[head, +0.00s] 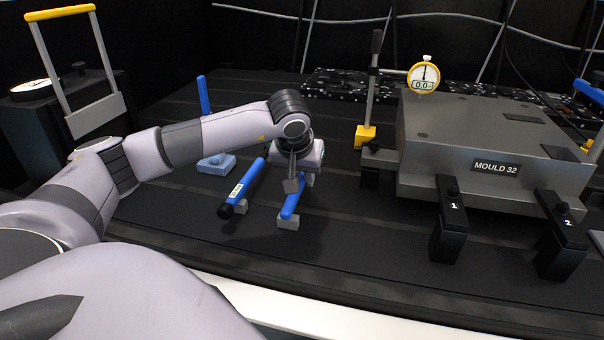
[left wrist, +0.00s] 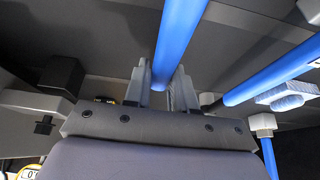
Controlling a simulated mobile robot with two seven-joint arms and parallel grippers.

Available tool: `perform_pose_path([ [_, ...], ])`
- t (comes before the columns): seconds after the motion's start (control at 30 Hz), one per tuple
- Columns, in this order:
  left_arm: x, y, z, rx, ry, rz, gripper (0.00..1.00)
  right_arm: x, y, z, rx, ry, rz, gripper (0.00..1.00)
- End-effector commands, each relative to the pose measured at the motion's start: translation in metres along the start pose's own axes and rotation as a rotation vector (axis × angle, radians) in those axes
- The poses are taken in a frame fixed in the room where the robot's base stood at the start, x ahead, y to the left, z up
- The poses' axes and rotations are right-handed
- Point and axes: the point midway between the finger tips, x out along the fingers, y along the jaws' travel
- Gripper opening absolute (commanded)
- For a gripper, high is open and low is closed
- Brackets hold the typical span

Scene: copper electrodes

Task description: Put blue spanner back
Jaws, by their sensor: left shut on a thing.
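The blue spanner (head: 291,205) is a slim blue bar low over the black bench, left of the mould. My left gripper (head: 293,181) reaches down over it and is shut on its shaft. In the left wrist view the blue shaft (left wrist: 182,38) runs between the two fingers (left wrist: 160,82). A small grey block (head: 288,224) is at the spanner's near end; another grey piece shows near its far end, partly behind the gripper. I cannot tell whether the spanner rests on them or is slightly raised. My right gripper is not in view.
A blue and black tool with a label (head: 241,190) lies close left of the spanner. A blue base (head: 216,164) is behind it. The grey mould (head: 485,160) with black clamps (head: 449,222) and a yellow gauge (head: 424,77) stands right. Bench between is clear.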

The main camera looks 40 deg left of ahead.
Motion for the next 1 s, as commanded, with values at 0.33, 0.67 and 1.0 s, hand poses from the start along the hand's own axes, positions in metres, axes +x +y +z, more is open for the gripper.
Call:
perform_pose_path([
  [0.33, 0.0059, -0.0002, 0.0024, -0.001, 0.002, 0.0, 0.0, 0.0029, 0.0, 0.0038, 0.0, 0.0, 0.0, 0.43],
  [0.67, 0.0059, -0.0001, 0.0026, -0.001, 0.001, 0.0, 0.55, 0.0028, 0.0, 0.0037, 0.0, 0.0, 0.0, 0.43],
  [1.0, 0.0063, 0.0, 0.0031, 0.0, 0.0, 0.0, 0.8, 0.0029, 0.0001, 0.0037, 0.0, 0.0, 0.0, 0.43],
])
